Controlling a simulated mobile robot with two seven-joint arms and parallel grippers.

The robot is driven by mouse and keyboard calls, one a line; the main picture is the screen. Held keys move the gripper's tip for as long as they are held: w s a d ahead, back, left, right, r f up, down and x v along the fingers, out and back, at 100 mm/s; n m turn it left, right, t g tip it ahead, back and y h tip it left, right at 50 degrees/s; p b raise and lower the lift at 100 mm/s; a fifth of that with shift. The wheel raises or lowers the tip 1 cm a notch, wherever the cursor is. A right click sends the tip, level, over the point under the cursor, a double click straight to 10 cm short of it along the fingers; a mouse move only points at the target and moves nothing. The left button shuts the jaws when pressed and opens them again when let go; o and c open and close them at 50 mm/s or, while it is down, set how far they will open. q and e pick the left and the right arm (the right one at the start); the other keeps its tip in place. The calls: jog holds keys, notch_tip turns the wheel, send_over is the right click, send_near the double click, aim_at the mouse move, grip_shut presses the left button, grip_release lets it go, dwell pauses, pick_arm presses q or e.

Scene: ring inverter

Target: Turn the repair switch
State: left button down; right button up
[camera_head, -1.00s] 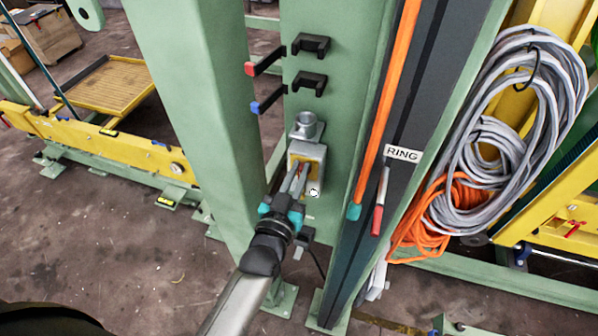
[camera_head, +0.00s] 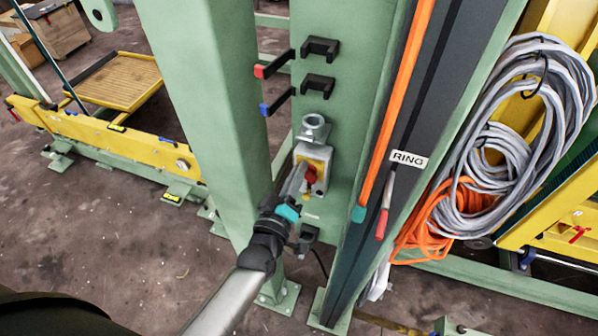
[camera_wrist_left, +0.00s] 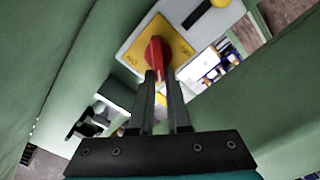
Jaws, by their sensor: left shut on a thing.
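The repair switch is a red rotary handle (camera_head: 310,174) on a yellow plate (camera_head: 317,158), set on a grey box fixed to a green post. In the left wrist view the red handle (camera_wrist_left: 155,60) stands out from the yellow plate (camera_wrist_left: 174,42), between my fingertips. My left gripper (camera_head: 298,182) comes up from below and is shut on the red handle. The wrist view shows its two dark fingers (camera_wrist_left: 158,82) on either side of the handle. My right gripper is in neither view.
Above the box, black brackets with a red-tipped lever (camera_head: 260,71) and a blue-tipped lever (camera_head: 266,108) stick out from the post. A green column (camera_head: 205,90) stands close on the left. An orange pole (camera_head: 392,115) and coiled grey cables (camera_head: 560,90) are to the right.

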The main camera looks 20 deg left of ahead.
pick_arm(q)
jog(key=shift+s+f+n+b, duration=0.1)
jog(key=shift+f+n+b, duration=0.25)
jog(key=shift+n, duration=1)
jog(key=shift+w+f+n+b, duration=0.1)
jog(key=shift+f+n+b, duration=0.25)
jog(key=shift+n, duration=0.95)
jog(key=shift+s+f+n+b, duration=0.1)
jog(key=shift+f+n+b, duration=0.25)
jog(key=shift+n, duration=1)
jog(key=shift+d+r, duration=0.1)
jog(key=c, duration=0.9)
grip_release()
jog(key=shift+r, duration=0.1)
jog(key=s, duration=0.5)
jog(key=s+b, duration=0.1)
jog(key=s, duration=0.9)
jog(key=shift+a+b, duration=0.3)
jog(key=shift+a, duration=0.05)
